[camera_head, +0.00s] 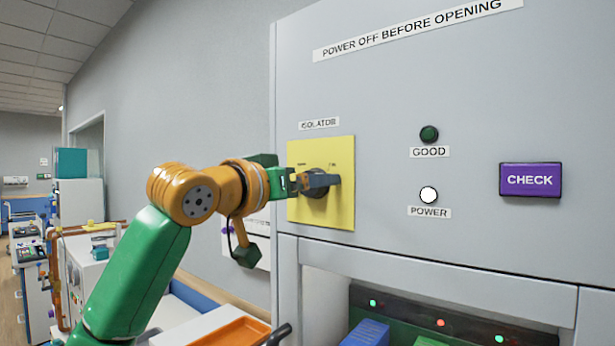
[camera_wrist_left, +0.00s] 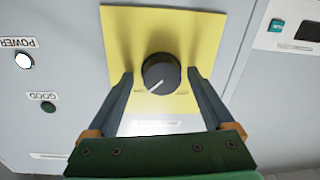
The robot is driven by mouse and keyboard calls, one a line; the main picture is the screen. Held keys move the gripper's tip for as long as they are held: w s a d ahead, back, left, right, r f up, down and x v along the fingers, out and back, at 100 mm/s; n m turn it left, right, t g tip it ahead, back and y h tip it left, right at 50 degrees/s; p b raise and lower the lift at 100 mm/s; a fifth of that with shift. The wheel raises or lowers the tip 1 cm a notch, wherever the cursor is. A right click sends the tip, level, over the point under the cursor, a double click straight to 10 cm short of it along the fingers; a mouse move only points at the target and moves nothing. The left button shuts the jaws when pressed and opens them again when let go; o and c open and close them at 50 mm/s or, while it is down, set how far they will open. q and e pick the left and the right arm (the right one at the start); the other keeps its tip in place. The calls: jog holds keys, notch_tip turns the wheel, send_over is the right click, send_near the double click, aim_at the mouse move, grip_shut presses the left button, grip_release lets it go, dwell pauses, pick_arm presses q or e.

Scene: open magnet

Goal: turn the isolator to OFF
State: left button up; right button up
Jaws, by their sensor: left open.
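The isolator is a round black knob (camera_wrist_left: 161,73) on a yellow plate (camera_head: 346,205), under an ISOLATOR label on the grey cabinet. In the left wrist view the knob's white pointer line aims to the lower left, toward one of two small marks too small to read surely. My left gripper (camera_head: 318,182) is at the knob and hides part of it in the head view. In the left wrist view its two fingers are open, one on each side of the knob, with gaps showing. I cannot tell how deep they reach. My right gripper is not in view.
On the cabinet are a dark green GOOD lamp (camera_head: 429,134), a white lit POWER lamp (camera_head: 428,195) and a purple CHECK button (camera_head: 530,180). An open bay with small lights lies below. An orange tray (camera_head: 232,333) is at the bottom.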

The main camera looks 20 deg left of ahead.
pick_arm(q)
jog(key=shift+d, duration=0.1)
jog(key=shift+c, duration=0.2)
jog(key=shift+s, duration=0.15)
jog(key=c, duration=0.3)
jog(key=shift+a, duration=0.25)
jog(key=c, duration=1)
grip_shut()
jog(key=shift+a+n+g+h, duration=0.1)
jog(key=shift+n+g+h, duration=0.1)
jog(key=shift+n, duration=4.15)
jog(key=shift+a+n+g+h, duration=0.1)
jog(key=shift+n+g+h, duration=0.1)
jog(key=shift+n, duration=4.15)
grip_release()
